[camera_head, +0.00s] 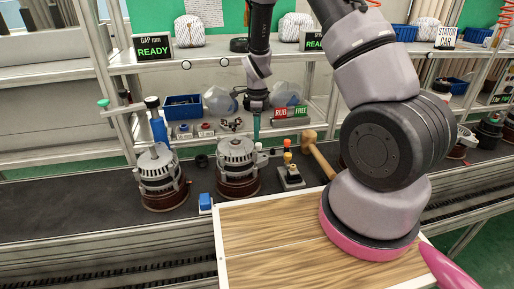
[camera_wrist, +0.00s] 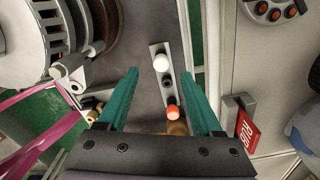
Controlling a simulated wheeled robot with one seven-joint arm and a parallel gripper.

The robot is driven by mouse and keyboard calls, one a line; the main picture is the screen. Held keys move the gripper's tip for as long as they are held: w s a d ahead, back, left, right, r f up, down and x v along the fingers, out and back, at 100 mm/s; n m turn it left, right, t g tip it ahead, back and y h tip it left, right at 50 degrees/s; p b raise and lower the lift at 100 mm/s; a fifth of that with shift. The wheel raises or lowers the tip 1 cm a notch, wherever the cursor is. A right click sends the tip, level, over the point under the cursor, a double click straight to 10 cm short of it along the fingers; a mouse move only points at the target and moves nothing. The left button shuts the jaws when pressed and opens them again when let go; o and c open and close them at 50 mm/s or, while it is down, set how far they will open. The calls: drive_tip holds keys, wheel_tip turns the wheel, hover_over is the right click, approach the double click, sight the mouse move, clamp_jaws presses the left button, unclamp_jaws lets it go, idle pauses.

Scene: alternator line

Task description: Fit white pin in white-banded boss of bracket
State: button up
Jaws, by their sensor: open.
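The white pin (camera_wrist: 160,62) stands at one end of a narrow grey holder (camera_wrist: 155,47) in the wrist view, near a black piece (camera_wrist: 167,82) and an orange-topped pin (camera_wrist: 172,112). My gripper (camera_wrist: 160,80) is open and empty; its teal fingers spread to either side of the holder's line. In the head view my gripper (camera_head: 256,136) hangs beside the middle alternator (camera_head: 238,165), left of the orange-topped pin (camera_head: 287,156). A pale boss (camera_head: 258,147) shows at that alternator's right side. I cannot make out its white band clearly.
Another alternator (camera_head: 160,178) stands to the left. A wooden mallet (camera_head: 316,154) lies right of the pins. A wooden board (camera_head: 270,235) with a white rim is in front. A shelf (camera_head: 215,140) with small parts and trays stands behind.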

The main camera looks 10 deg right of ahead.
sight(259, 150)
drive_tip(key=f, duration=0.7)
drive_tip(key=shift+w+d+f, duration=0.1)
drive_tip(key=shift+d+f, duration=0.1)
drive_tip(key=shift+f, duration=0.1)
clamp_jaws()
